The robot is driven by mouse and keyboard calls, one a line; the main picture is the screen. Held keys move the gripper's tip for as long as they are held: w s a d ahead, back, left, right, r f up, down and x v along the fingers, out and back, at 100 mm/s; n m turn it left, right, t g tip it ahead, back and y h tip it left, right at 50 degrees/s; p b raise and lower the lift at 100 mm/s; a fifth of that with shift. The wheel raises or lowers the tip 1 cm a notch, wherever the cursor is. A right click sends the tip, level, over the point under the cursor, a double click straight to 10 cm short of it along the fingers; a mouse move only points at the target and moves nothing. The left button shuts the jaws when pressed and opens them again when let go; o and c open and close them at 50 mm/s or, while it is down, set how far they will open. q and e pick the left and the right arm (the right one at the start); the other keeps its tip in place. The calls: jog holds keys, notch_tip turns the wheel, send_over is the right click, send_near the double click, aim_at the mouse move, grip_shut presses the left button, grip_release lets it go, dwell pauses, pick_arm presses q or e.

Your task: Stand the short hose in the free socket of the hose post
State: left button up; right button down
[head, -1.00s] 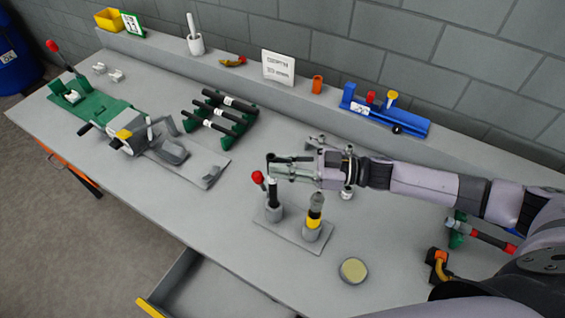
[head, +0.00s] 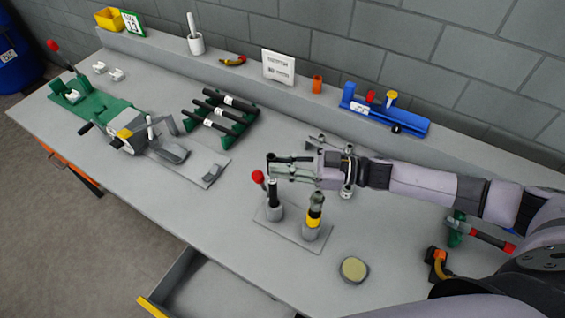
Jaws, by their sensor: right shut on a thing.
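The hose post is a grey base plate (head: 290,232) with two grey sockets, near the front middle of the bench. The short black hose (head: 272,193) stands upright at the left socket (head: 274,213). The right socket (head: 311,233) holds a piece with a yellow band and a grey-green top (head: 316,204). My right gripper (head: 272,169) reaches in from the right, above the left socket, and is shut on the upper end of the black hose. The fingers partly hide the hose top. Whether the hose bottom is fully seated I cannot tell. My left gripper is not in view.
A red ball knob (head: 258,176) is just left of the hose. A round tin (head: 353,270) lies right of the post. A rack of black hoses (head: 220,118) and a crimper (head: 135,132) stand left. An open drawer (head: 185,285) is below the front edge.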

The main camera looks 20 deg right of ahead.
jog(key=shift+f, duration=0.3)
jog(key=shift+r, duration=0.1)
jog(key=shift+r, duration=0.25)
dwell(0.3)
